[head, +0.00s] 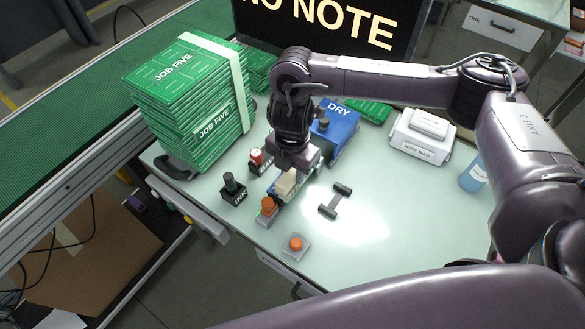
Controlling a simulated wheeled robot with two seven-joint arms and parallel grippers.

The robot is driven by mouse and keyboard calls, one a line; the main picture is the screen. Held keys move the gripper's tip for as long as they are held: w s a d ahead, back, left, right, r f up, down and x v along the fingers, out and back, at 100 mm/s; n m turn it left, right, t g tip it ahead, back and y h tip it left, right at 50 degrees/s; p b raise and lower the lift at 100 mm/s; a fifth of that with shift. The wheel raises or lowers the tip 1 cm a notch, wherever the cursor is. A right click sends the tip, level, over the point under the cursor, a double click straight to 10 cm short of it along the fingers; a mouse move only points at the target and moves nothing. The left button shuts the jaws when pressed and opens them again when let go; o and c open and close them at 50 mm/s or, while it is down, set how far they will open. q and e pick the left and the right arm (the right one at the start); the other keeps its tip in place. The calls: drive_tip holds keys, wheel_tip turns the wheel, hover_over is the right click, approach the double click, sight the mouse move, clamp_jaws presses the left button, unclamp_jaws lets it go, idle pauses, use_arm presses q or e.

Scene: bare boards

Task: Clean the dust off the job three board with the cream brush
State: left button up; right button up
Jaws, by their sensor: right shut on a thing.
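My right gripper (291,168) comes down from the upper right over the work table (395,215). It is shut on a cream block (287,184), which looks like the cream brush; its lower end is hard to make out among the small dark blocks there. A banded stack of green boards (190,90) marked JOB FIVE stands at the left back of the table. More green boards (372,111) lie partly hidden behind my right arm. I cannot make out a board marked job three. My left gripper is not in view.
A blue DRY box (336,128), an INK block (234,191) and a red-knobbed block (257,158) stand close around the gripper. A wipe box (422,137) and blue bottle (473,175) stand right.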

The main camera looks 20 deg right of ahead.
idle(0.7)
drive_tip(key=shift+w+d, duration=0.9)
drive_tip(key=shift+d, duration=0.3)
drive_tip(key=shift+s+a, duration=0.1)
drive_tip(key=shift+s+a, duration=0.45)
drive_tip(key=shift+a, duration=0.15)
drive_tip(key=shift+r+p, duration=0.15)
drive_tip(key=shift+p, duration=0.35)
drive_tip(key=shift+s+a+p, duration=0.3)
drive_tip(key=shift+s+a, duration=0.05)
drive_tip(key=shift+a, duration=0.2)
drive_tip(key=shift+d, duration=0.1)
drive_tip(key=shift+w+d, duration=0.9)
drive_tip(key=shift+d, duration=0.25)
